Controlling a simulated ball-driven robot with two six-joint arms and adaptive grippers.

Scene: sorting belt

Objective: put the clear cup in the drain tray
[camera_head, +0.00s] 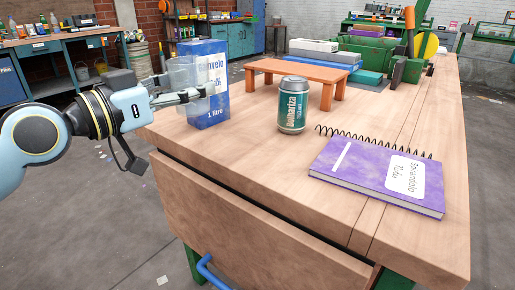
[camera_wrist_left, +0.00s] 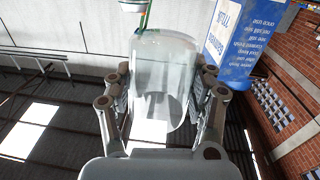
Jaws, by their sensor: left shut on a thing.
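The clear cup (camera_head: 182,70) is see-through and held in my left gripper (camera_head: 195,93), in front of the blue and white carton at the table's left edge. In the left wrist view the cup (camera_wrist_left: 160,70) stands between the two fingers of my left gripper (camera_wrist_left: 162,98), which are shut on its sides. It looks empty. Whether the cup touches the carton is hard to tell. I cannot make out a drain tray for certain in either view. My right gripper is not in view.
The carton (camera_head: 210,105) stands close to the cup; it also shows in the left wrist view (camera_wrist_left: 242,40). A green can (camera_head: 292,108), an orange stand (camera_head: 300,67) and a purple notebook (camera_head: 372,172) are on the wooden table (camera_head: 235,165). The front left of the tabletop is clear.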

